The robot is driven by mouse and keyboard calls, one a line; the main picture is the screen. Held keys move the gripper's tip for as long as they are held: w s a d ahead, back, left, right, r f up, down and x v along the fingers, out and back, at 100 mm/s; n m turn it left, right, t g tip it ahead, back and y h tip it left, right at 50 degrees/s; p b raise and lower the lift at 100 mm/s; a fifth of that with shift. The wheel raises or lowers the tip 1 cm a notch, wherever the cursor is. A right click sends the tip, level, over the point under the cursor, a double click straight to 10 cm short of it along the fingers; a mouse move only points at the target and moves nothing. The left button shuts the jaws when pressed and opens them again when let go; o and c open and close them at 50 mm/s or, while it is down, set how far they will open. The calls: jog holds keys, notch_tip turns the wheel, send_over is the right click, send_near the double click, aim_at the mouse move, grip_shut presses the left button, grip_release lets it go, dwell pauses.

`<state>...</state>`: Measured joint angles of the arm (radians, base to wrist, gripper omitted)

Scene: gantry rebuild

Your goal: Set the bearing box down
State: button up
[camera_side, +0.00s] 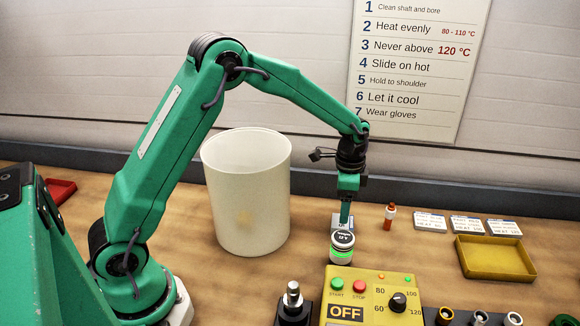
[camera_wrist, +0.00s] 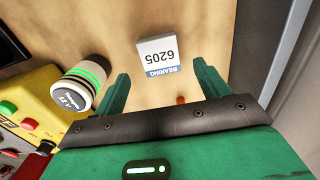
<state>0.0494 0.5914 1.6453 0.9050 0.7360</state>
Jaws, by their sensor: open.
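The bearing box is a small white box with a blue strip and "BEARING 6205" on it. In the wrist view the bearing box (camera_wrist: 158,50) rests on the wooden bench, ahead of and between the two green fingertips of my gripper (camera_wrist: 161,70). The fingers are spread, with a gap on both sides of the box. In the side view the bearing box (camera_side: 336,219) shows only in part, behind a finger of my gripper (camera_side: 346,214) and a can. The gripper is low, right at the box; whether a finger touches it cannot be told there.
A white can with a green band (camera_side: 342,246) stands close in front of the box. A heater panel reading OFF (camera_side: 345,312) is nearer the camera. A large cream bin (camera_side: 245,190) stands left. A red bottle (camera_side: 389,217), cards (camera_side: 467,225) and a yellow tray (camera_side: 495,260) lie right.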

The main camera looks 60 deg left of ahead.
jog(key=shift+r, duration=3)
